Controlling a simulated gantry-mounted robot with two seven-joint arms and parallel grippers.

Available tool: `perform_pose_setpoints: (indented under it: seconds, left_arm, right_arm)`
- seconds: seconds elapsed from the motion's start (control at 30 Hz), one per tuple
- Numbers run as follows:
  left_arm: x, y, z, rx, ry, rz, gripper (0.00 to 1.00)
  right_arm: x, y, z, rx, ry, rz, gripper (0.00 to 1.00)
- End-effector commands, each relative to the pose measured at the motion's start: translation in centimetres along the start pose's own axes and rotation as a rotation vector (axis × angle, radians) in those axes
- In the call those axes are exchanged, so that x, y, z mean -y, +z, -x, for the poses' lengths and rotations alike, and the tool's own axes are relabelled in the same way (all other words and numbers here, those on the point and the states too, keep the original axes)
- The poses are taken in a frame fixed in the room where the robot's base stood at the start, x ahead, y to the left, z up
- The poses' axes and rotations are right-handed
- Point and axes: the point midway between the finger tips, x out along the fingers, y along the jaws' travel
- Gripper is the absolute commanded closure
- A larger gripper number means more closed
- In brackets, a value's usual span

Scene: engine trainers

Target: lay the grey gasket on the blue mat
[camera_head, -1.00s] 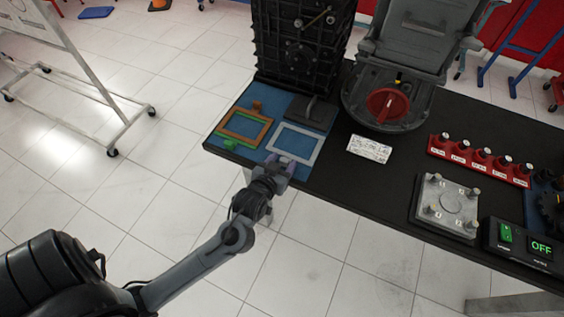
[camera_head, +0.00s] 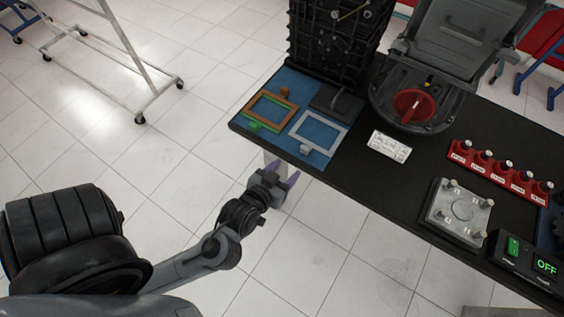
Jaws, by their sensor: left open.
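The grey gasket (camera_head: 323,119), a thin rectangular frame with a small tab on its near side, lies flat on the blue mat (camera_head: 318,159). The mat lies at the table's left end. My left gripper (camera_head: 280,173) is open and empty, with its purple fingers apart. It is off the table's near edge, below and left of the gasket in the picture, and apart from it. My right gripper is not in view.
An orange-brown frame (camera_head: 284,103) overlaps a green one (camera_head: 256,125) on the mat, left of the gasket. A dark plate (camera_head: 337,101) lies behind. A black engine block (camera_head: 335,40) stands at the back. A white label (camera_head: 390,146) lies to the right.

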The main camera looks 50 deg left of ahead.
Motion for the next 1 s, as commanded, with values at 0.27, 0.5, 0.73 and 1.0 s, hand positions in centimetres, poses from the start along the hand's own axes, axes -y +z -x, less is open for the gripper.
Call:
perform_pose_setpoints:
  seconds: [0.27,0.5,0.73,1.0]
  left_arm:
    - [-3.4,3.8,1.5,0.302,0.203,-0.088,0.43]
    - [-3.3,8.2,5.3,0.656,0.292,-0.263,0.43]
    - [-1.9,9.9,7.6,0.816,0.282,-0.362,0.43]
    - [-1.7,10.0,7.8,0.829,0.28,-0.369,0.43]
  right_arm:
    - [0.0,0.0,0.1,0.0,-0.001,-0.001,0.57]
    - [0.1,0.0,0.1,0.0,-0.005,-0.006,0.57]
    - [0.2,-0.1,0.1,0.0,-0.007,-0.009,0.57]
    - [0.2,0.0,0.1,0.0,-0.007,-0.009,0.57]
